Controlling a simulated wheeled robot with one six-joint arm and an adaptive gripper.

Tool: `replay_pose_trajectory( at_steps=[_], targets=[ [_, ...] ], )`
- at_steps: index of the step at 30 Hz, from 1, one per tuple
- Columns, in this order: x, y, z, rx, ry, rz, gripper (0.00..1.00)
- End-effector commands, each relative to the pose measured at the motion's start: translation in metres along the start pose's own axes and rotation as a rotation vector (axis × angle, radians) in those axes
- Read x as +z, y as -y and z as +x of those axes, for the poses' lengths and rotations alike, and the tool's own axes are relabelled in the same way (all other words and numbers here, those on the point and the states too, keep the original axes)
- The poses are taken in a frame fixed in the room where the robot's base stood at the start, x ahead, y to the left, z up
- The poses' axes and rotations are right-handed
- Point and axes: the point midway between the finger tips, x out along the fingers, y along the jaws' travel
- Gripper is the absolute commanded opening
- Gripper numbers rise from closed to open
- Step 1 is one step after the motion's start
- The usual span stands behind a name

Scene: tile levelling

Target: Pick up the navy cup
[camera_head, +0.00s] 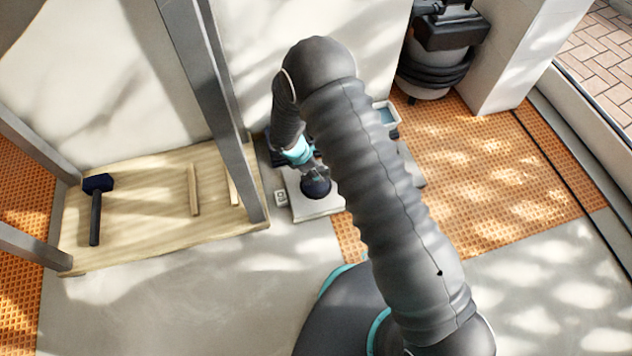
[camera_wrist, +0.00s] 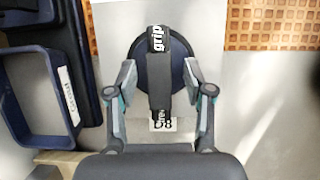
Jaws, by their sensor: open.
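The navy cup (camera_head: 315,187) is a round, dark navy disc lying on a pale tile (camera_head: 318,208) below my gripper. In the wrist view the navy cup (camera_wrist: 133,62) shows a black bar handle (camera_wrist: 159,95) across its middle, with white lettering on it. My gripper (camera_wrist: 159,70) is open, with one finger on each side of the handle and visible gaps between. The fingers overlap the edges of the disc in the picture; I cannot tell their height above it. In the head view my gripper (camera_head: 316,170) is partly hidden by my arm.
A navy open-frame box (camera_wrist: 60,97) with a white label stands left of the tile in the wrist view. A wooden shelf (camera_head: 140,225) with grey posts holds a mallet (camera_head: 97,200). Orange matting (camera_head: 480,170) lies right. A vacuum (camera_head: 440,50) stands at the back.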

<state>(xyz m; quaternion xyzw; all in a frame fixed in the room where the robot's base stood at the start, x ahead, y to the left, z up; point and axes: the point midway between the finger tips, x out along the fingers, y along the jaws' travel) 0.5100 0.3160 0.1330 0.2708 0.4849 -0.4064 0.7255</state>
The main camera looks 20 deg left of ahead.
Motion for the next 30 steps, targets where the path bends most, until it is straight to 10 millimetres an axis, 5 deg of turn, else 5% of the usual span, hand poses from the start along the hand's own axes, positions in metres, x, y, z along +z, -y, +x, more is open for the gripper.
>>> replay_pose_trajectory(
  at_steps=[6, 13, 23, 30],
  targets=[
    [0.000, -0.001, 0.002, 0.001, -0.001, 0.001, 0.52],
    [0.000, 0.000, 0.002, 0.001, 0.000, 0.001, 0.00],
    [0.001, -0.001, 0.000, 0.001, 0.000, 0.001, 0.00],
    [0.011, -0.001, -0.026, 0.003, -0.001, 0.003, 0.00]
  ],
)
